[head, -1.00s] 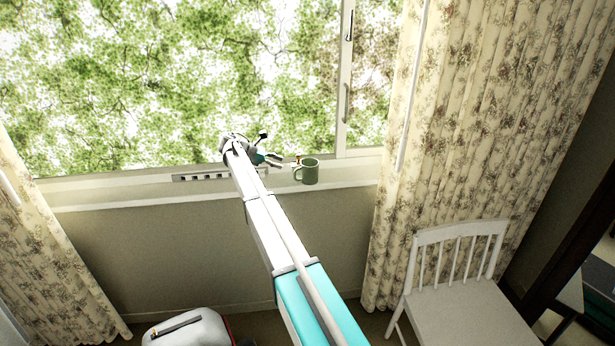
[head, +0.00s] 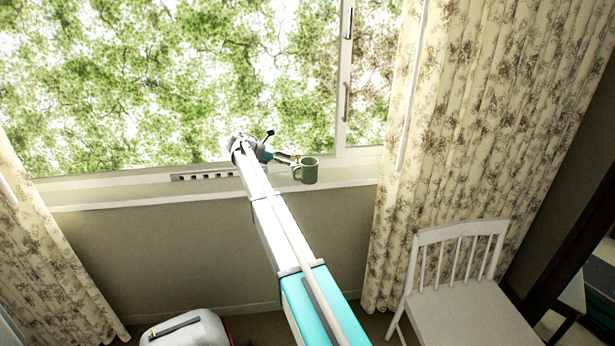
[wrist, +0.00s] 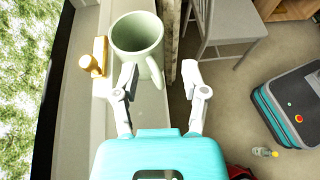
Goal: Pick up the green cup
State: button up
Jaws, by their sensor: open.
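The green cup (head: 309,171) stands upright on the window sill, with its handle on the left side in the head view. In the wrist view the green cup (wrist: 138,36) is at the top, its open mouth and handle visible. My gripper (head: 293,160) is just left of the cup in the head view. In the wrist view my gripper (wrist: 164,78) is open, with its left finger close to the cup and the cup's handle near the gap between the fingers. I cannot tell whether a finger touches the cup.
A small brass fitting (wrist: 94,62) stands beside the cup on the sill (head: 340,174). A slotted strip (head: 200,175) lies on the sill to the left. Floral curtains (head: 480,110) hang at the right. A white chair (head: 460,285) and a suitcase (head: 188,330) stand below.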

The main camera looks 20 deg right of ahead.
aim_at(313, 167)
jog(key=shift+b+x, duration=0.65)
jog(key=shift+x, duration=1.7)
jog(key=shift+d, duration=0.1)
jog(key=shift+b+x, duration=0.95)
jog(key=shift+x, duration=1.6)
jog(key=shift+r, duration=0.1)
grip_shut()
